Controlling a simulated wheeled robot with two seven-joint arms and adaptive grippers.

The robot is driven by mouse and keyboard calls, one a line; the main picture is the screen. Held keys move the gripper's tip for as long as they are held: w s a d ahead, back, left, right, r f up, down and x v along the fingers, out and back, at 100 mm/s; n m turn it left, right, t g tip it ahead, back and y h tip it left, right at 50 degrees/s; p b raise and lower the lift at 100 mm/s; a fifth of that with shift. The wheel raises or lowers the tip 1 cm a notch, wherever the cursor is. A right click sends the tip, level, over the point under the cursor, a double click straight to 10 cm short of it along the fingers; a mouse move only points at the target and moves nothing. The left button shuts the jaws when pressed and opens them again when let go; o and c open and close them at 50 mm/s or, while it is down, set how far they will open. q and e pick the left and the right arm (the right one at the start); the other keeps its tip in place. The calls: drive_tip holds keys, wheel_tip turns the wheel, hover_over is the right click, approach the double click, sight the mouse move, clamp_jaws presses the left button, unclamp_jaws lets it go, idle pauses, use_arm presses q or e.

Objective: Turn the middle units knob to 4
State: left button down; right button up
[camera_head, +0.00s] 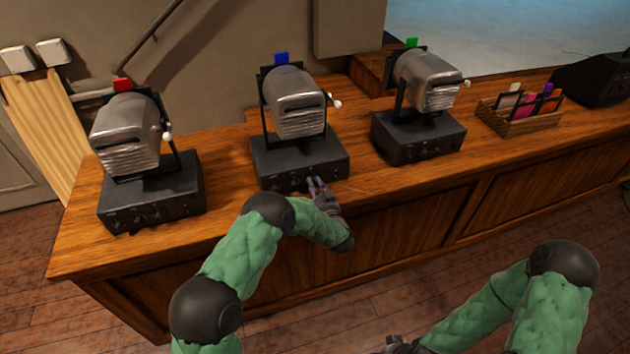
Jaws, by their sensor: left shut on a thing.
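The middle unit (272,158) is a black box with a silver projector-like head (296,103) and a blue tag (281,58) on top. Its front panel has several small dark knobs (296,181). My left gripper (315,182) is at the right part of this panel, its fingers shut on a knob there. The fingers cover that knob, and its setting cannot be read. My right gripper (393,345) is low at the bottom edge of the view, away from the desk and partly cut off; its fingers are not clear.
Similar units stand at the left with a red tag (123,84) and at the right with a green tag (411,43). A wooden tray (507,122) with coloured items and a black device (594,80) are farther right on the wooden desk (228,206).

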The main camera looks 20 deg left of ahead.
use_arm(q)
drive_tip(key=m+p, duration=0.2)
drive_tip(key=m, duration=0.2)
drive_tip(key=shift+s+f+m, duration=0.1)
drive_tip(key=shift+m, duration=0.2)
drive_tip(key=shift+f+m+p, duration=0.1)
drive_tip(key=shift+m+p, duration=1.1)
drive_tip(key=shift+m, duration=1.3)
drive_tip(key=c, duration=1.1)
unclamp_jaws()
drive_tip(key=shift+a, duration=0.1)
drive_tip(key=shift+s+d, duration=0.35)
drive_tip(key=v, duration=1.1)
